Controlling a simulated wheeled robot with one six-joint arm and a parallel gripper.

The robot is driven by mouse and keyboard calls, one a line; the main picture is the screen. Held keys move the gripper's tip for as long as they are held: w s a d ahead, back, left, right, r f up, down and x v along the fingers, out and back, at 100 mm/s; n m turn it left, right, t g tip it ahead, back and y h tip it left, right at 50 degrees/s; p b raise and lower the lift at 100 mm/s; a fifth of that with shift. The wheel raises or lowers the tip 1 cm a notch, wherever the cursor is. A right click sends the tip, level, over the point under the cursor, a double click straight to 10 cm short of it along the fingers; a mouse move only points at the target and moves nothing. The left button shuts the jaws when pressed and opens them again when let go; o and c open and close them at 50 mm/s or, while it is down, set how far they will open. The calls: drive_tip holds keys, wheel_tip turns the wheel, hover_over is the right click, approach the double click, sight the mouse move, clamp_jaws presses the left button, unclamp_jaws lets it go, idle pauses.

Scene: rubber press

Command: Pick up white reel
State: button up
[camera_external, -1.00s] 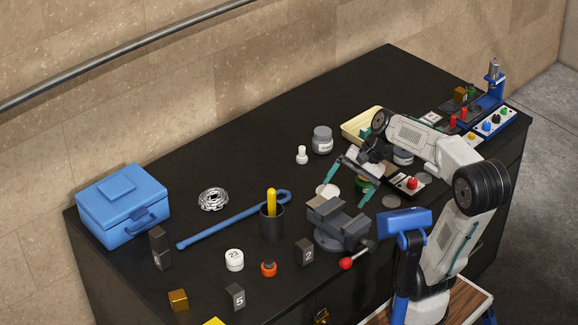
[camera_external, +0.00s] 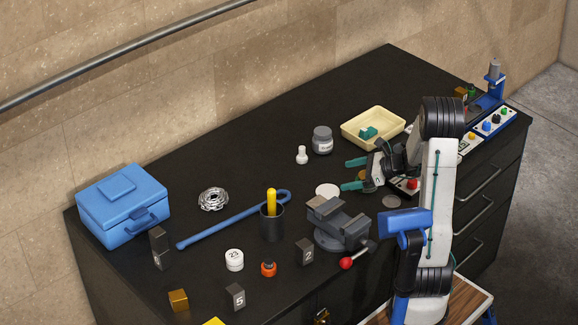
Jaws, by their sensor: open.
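A short white cylinder with dark marks (camera_external: 234,260) stands at the front left of the black table and looks like a white reel. A flat white disc (camera_external: 327,190) lies behind the vise; I cannot tell for sure which of the two is the reel. My gripper (camera_external: 354,174) is open and empty, its teal fingers pointing left. In the picture it is just right of the white disc and well to the right of the white cylinder. Its height above the table is hard to judge.
The grey vise (camera_external: 340,222) with a red-knobbed handle stands in front of my gripper. A cream tray (camera_external: 357,124) lies behind my gripper.

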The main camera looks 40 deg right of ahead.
approach(328, 191)
drive_tip(key=shift+x, duration=1.2)
drive_tip(key=shift+a+f, duration=0.15)
drive_tip(key=shift+f, duration=0.2)
drive_tip(key=x, duration=0.7)
drive_tip(key=shift+w+a+r, duration=0.1)
drive_tip(key=shift+w+r, duration=0.05)
drive_tip(key=shift+w, duration=0.1)
drive_tip(key=c, duration=1.2)
